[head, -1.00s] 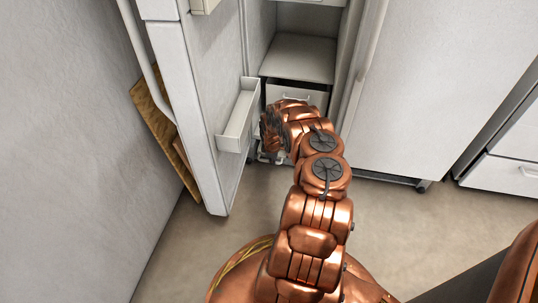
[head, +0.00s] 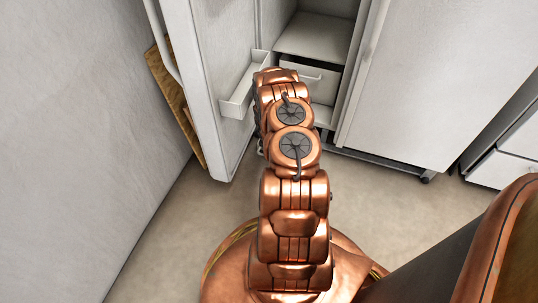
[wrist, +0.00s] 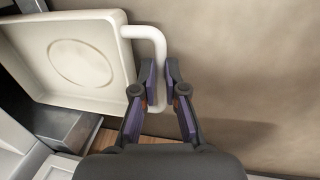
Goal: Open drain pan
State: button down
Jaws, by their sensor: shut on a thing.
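The drain pan (wrist: 75,62) is a shallow cream tray with a raised rim and an oval mark on its floor. It fills the upper left of the wrist view and is pulled out over the floor. Its bent white handle (wrist: 147,33) sticks out from the right side. My gripper (wrist: 159,72) is shut on the handle, one dark purple-padded finger on each side. In the head view my copper arm hides the gripper and most or all of the pan, low in front of the open refrigerator (head: 320,38).
The open refrigerator door (head: 205,95) with a door shelf (head: 238,95) stands left of my arm. A closed white door (head: 410,90) is on the right. A wooden board (head: 172,100) leans by the left wall. The brown floor around my base is clear.

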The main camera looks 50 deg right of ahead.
jog(key=shift+s+a+f, duration=0.1)
jog(key=shift+s+a, duration=0.05)
jog(key=shift+a, duration=0.1)
jog(key=c, duration=1.2)
grip_release()
jog(key=shift+d, duration=0.1)
